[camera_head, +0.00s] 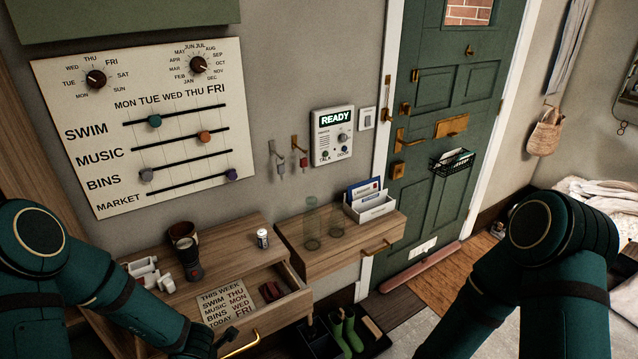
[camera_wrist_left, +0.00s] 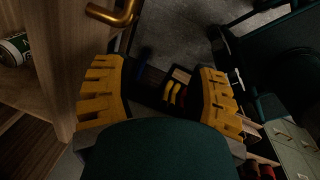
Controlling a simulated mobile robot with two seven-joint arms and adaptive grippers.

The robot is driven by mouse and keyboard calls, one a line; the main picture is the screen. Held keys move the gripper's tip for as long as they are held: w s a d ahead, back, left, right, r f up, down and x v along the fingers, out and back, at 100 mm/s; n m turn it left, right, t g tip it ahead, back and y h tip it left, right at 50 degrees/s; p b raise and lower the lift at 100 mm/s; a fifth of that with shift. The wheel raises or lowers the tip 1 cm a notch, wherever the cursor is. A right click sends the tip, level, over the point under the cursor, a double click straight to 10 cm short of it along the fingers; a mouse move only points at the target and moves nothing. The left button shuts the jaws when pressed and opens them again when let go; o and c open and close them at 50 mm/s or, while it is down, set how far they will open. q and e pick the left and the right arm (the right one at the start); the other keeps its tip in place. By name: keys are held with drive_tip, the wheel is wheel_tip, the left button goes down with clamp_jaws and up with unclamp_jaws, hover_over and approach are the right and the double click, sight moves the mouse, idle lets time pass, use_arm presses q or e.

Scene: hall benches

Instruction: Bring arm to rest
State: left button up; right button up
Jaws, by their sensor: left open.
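My left arm (camera_head: 120,300) comes in from the left in the head view and reaches down to the bottom edge, by the front of an open drawer (camera_head: 292,304). Its gripper is mostly hidden or out of frame there. In the left wrist view my left gripper (camera_wrist_left: 162,95) shows two yellow fingers spread apart with nothing between them. The drawer's brass handle (camera_head: 240,345) is close to that arm's end; a brass handle (camera_wrist_left: 113,14) shows just beyond the left finger, apart from it. My right arm (camera_head: 530,260) is bent at the right; its gripper is out of view.
The open drawer holds a note (camera_head: 226,302) and a dark red object (camera_head: 270,291). A torch (camera_head: 188,258) and a small can (camera_head: 262,239) stand on the bench. Glass jars (camera_head: 312,230) stand on the right bench. Green boots (camera_head: 350,330) are on the floor below.

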use_arm(q)
drive_tip(key=s+d+f+m+g+h, duration=0.1)
drive_tip(key=s+d+f+m+h, duration=0.15)
drive_tip(key=s+d+m, duration=0.6)
drive_tip(key=s+d+f+m+h, duration=0.2)
drive_tip(key=s+d+f+m, duration=0.15)
drive_tip(key=m, duration=1.05)
drive_tip(key=w+d+r+m+t+b, duration=0.1)
drive_tip(key=w+d+m+b, duration=0.1)
drive_tip(key=w, duration=0.4)
drive_tip(key=shift+w+d+r+m+t+b, duration=0.15)
drive_tip(key=shift+d+r+m+t+b, duration=0.25)
drive_tip(key=shift+b, duration=0.45)
